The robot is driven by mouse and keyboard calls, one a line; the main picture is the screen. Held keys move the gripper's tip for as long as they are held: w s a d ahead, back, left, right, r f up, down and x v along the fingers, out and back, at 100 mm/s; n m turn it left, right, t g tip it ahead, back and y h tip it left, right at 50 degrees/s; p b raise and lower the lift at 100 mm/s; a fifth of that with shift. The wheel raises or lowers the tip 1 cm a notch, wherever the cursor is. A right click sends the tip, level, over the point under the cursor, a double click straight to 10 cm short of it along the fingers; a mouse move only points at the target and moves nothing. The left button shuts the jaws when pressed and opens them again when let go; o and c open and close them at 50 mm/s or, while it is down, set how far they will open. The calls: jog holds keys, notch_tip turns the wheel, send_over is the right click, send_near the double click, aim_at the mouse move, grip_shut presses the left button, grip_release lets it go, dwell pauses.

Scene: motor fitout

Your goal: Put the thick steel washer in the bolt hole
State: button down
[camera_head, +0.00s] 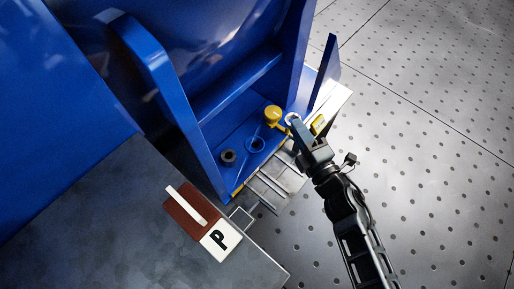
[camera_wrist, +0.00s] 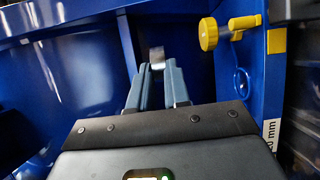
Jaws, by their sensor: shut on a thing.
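My gripper (camera_head: 294,122) is shut on the thick steel washer (camera_head: 291,116), a small pale ring at its fingertips. In the wrist view the gripper (camera_wrist: 157,68) pinches the washer (camera_wrist: 157,54), seen nearly edge-on as a bright band. The bolt hole (camera_head: 256,144) shows in the head view as a ringed round opening in the blue motor foot (camera_head: 238,133). The washer is held to the right of the hole and apart from it. A ringed opening (camera_wrist: 241,82) also shows at the right of the wrist view.
A yellow knob (camera_head: 272,114) stands beside the hole, close to my gripper; it also shows in the wrist view (camera_wrist: 208,34). Tall blue ribs flank the foot.

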jog(key=b, duration=0.7)
send_over(259, 154)
jog(key=d, duration=0.1)
notch_tip(259, 154, down, 6)
jog(key=shift+d, duration=0.15)
jog(key=shift+a+f+b, duration=0.15)
jog(key=shift+a+b, duration=0.4)
jog(key=shift+a, duration=0.05)
jog(key=shift+f+b, duration=1.15)
jog(key=shift+f, duration=0.75)
jog(key=shift+f, duration=0.1)
jog(key=shift+f+b, duration=0.35)
jog(key=shift+b, duration=0.15)
jog(key=shift+f, duration=0.2)
jog(key=c, duration=1.1)
grip_release()
jog(key=shift+c, duration=0.2)
jog(key=shift+o, duration=0.2)
